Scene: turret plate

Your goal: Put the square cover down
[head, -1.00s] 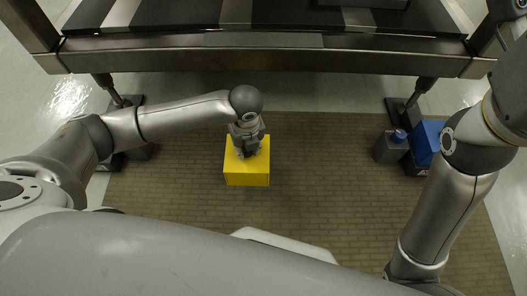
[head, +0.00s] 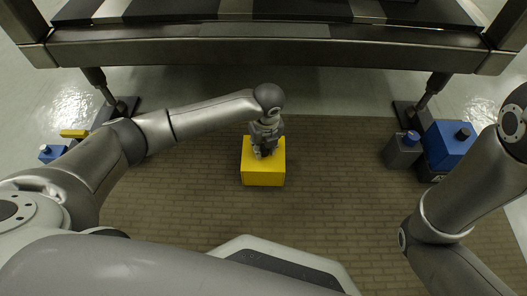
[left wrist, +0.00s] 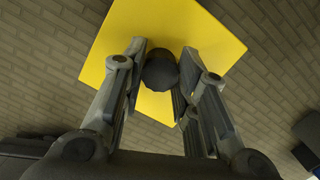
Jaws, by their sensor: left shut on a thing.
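The square cover (head: 263,174) is a yellow box shape in the middle of the head view, above or on the brown brick-patterned mat; I cannot tell whether it touches it. My left gripper (head: 264,151) is over its top. In the left wrist view the cover's yellow top (left wrist: 207,38) carries a dark round knob (left wrist: 160,70). The fingers of my left gripper (left wrist: 160,82) are on both sides of the knob, shut on it. My right arm shows at the right of the head view, but its gripper is out of view.
A metal-framed bench (head: 270,57) spans the far side. At right stand a grey block with a blue knob (head: 403,152) and a blue box (head: 447,145). Small yellow (head: 75,133) and blue (head: 50,153) things lie far left. The mat (head: 330,215) is mostly clear.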

